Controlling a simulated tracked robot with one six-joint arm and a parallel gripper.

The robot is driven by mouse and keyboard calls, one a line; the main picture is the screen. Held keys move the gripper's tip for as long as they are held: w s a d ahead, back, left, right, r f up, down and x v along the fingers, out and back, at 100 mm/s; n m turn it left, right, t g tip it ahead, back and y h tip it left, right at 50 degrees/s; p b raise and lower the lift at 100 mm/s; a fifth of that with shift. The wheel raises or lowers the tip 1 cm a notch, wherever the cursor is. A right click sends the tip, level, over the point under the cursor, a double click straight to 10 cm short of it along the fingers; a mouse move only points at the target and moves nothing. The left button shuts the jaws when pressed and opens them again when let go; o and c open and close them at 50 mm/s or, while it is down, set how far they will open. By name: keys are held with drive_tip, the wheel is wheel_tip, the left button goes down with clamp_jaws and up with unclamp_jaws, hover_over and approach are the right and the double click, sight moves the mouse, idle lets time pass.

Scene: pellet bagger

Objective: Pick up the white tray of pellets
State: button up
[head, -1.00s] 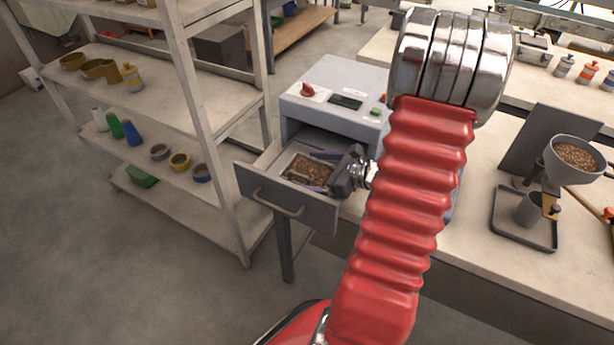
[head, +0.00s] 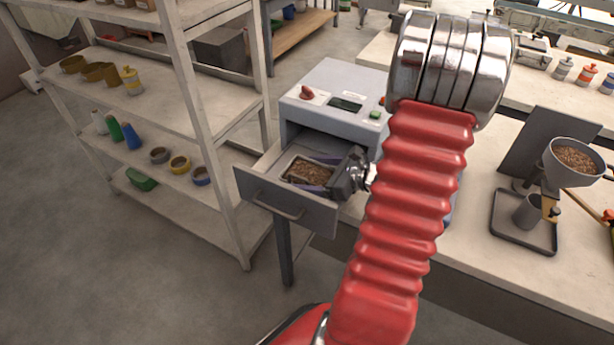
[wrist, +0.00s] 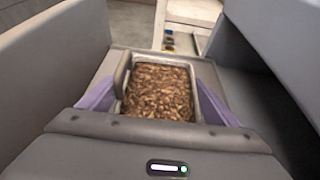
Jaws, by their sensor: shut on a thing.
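The white tray of pellets (head: 290,178) is filled with brown pellets and sits inside the open drawer (head: 287,205) of the grey machine. In the wrist view the tray (wrist: 121,62) shows its pale rim and the pellets between my purple fingers. My gripper (head: 312,166) reaches into the drawer from the right and is shut on the tray, one finger on each side. In the wrist view my gripper (wrist: 163,103) has its purple fingers against the tray's left and right sides. I cannot tell whether the tray is clear of the drawer floor.
The grey machine (head: 345,84) with a red knob stands behind the drawer, its body overhanging the drawer's back. Drawer walls stand close around the tray. A shelf rack (head: 190,100) is at left. A hopper stand (head: 570,160) is on the bench at right.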

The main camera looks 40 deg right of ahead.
wheel_tip(320, 180, up, 10)
idle(0.6)
drive_tip(key=shift+w, duration=0.1)
idle(0.4)
